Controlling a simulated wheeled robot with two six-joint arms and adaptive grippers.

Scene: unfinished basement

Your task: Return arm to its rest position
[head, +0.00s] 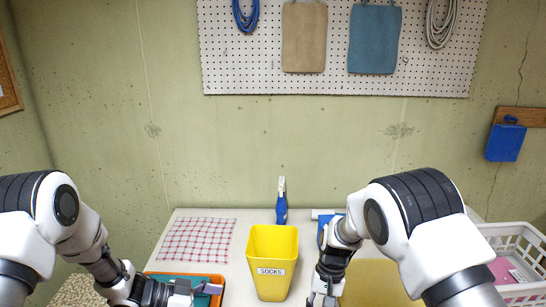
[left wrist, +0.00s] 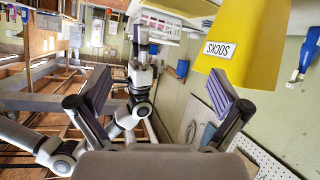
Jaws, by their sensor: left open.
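My left arm comes in from the left in the head view. Its gripper (head: 197,290) is over the orange tray (head: 225,278) with a teal cloth in it, at the front of the table. In the left wrist view its two fingers (left wrist: 158,103) are spread apart with nothing between them. My right arm reaches down at the right of centre, and its gripper (head: 322,296) is low at the bottom edge, its fingertips partly cut off. A yellow bin (head: 272,245) labelled SOCKS stands upright between the two grippers; it also shows in the left wrist view (left wrist: 245,25).
A red-checked cloth (head: 198,239) lies at the table's back left. A white basket (head: 511,238) is at the right, a yellow item (head: 375,284) partly behind my right arm. A pegboard (head: 340,50) hangs above.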

